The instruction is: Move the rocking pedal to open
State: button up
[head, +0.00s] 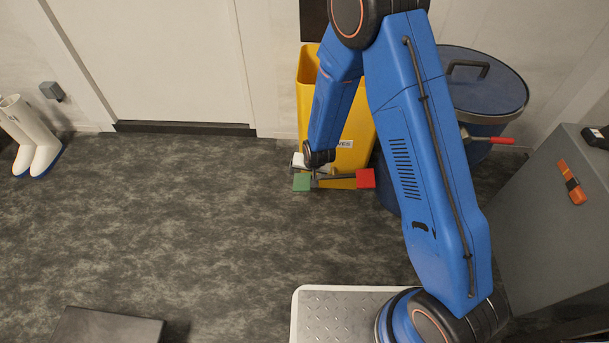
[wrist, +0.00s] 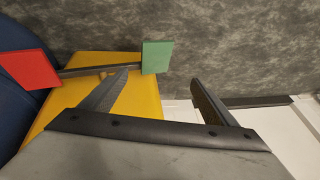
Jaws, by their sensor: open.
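The rocking pedal is a thin dark bar (head: 338,177) low at the front of a yellow bin (head: 309,72). It has a green pad (head: 301,182) on its left end and a red pad (head: 365,178) on its right end. In the wrist view the green pad (wrist: 156,56) is near the top middle and the red pad (wrist: 27,70) at the left edge. I cannot tell which end sits lower. My gripper (wrist: 160,76) is open, with the green pad showing just beyond and between its fingers. It holds nothing, and contact is unclear.
A blue lidded drum (head: 486,88) with a red-handled lever (head: 490,139) stands right of the bin. A grey cabinet (head: 545,215) is at the right. White boots (head: 35,140) stand at the far left, and a dark box (head: 105,328) sits bottom left. The middle floor is clear.

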jog(key=shift+v, duration=1)
jog(key=s+d+r, duration=0.2)
jog(key=d+r, duration=0.3)
jog(key=r, duration=0.4)
jog(key=s+d+r, duration=0.2)
jog(key=d+r, duration=0.3)
jog(key=r, duration=0.5)
jog(key=s+d+r, duration=0.3)
jog(key=d+r, duration=0.2)
jog(key=r, duration=0.4)
jog(key=s+d+r, duration=0.4)
jog(key=s+d, duration=0.1)
jog(key=s, duration=0.3)
jog(key=s+d+r+h, duration=0.1)
jog(key=s+d+r, duration=0.4)
jog(key=s, duration=0.4)
jog(key=s+d+r+h, duration=0.1)
jog(key=s+d+r, duration=0.4)
jog(key=s, duration=0.4)
jog(key=shift+s+d+r+n, duration=0.2)
jog(key=shift+d+n, duration=0.15)
jog(key=shift+n, duration=0.05)
